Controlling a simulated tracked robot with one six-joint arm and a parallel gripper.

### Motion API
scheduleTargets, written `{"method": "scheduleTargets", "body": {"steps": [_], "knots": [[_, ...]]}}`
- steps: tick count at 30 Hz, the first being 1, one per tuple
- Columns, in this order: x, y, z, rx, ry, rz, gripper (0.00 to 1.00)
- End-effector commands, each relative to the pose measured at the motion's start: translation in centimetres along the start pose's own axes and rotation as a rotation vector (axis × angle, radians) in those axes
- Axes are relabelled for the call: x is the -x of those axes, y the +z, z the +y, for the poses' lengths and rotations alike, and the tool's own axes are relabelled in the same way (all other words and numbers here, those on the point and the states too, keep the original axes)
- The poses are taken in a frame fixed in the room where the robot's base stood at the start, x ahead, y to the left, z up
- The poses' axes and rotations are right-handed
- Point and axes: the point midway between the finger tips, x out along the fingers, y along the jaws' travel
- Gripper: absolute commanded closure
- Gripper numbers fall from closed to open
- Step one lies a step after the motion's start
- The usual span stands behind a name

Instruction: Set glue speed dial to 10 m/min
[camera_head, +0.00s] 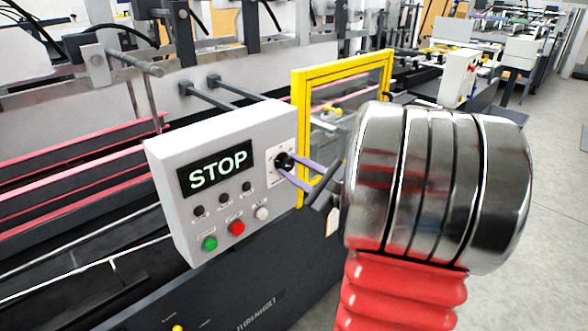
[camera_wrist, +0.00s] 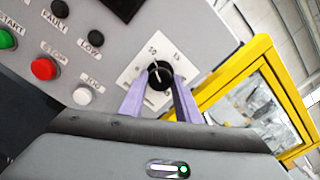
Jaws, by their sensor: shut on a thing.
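The glue speed dial is a black knob (camera_head: 283,162) on a white scale plate at the right side of the grey control box (camera_head: 168,218). In the wrist view the dial (camera_wrist: 160,74) has a pale pointer line, and the numbers 10 and 15 show on the plate above it. The line points up and slightly left, near the 10; its exact setting I cannot tell. My gripper (camera_head: 291,170) has two purple fingers, one on each side of the knob, shut on it. In the wrist view my gripper (camera_wrist: 160,87) hides the lower part of the plate.
The box carries a STOP display (camera_head: 216,168), a green button (camera_head: 209,243), a red button (camera_head: 236,227) and a white button (camera_head: 262,213) below. A yellow-framed guard (camera_head: 300,120) stands close on the right. Machine rails with red strips lie left. Open floor is at right.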

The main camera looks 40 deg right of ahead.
Motion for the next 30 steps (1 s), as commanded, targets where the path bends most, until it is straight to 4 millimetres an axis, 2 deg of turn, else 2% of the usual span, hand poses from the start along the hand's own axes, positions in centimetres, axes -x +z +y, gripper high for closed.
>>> {"method": "scheduleTargets", "body": {"steps": [19, 20, 27, 30], "knots": [[0.01, -0.02, 0.17, -0.074, 0.003, 0.0, 0.93], [0.01, -0.02, 0.18, -0.074, 0.003, 0.0, 0.7], [0.02, -0.02, 0.1, -0.073, 0.002, 0.0, 0.53], [0.03, -0.03, 0.08, -0.073, 0.001, 0.0, 0.53]]}}
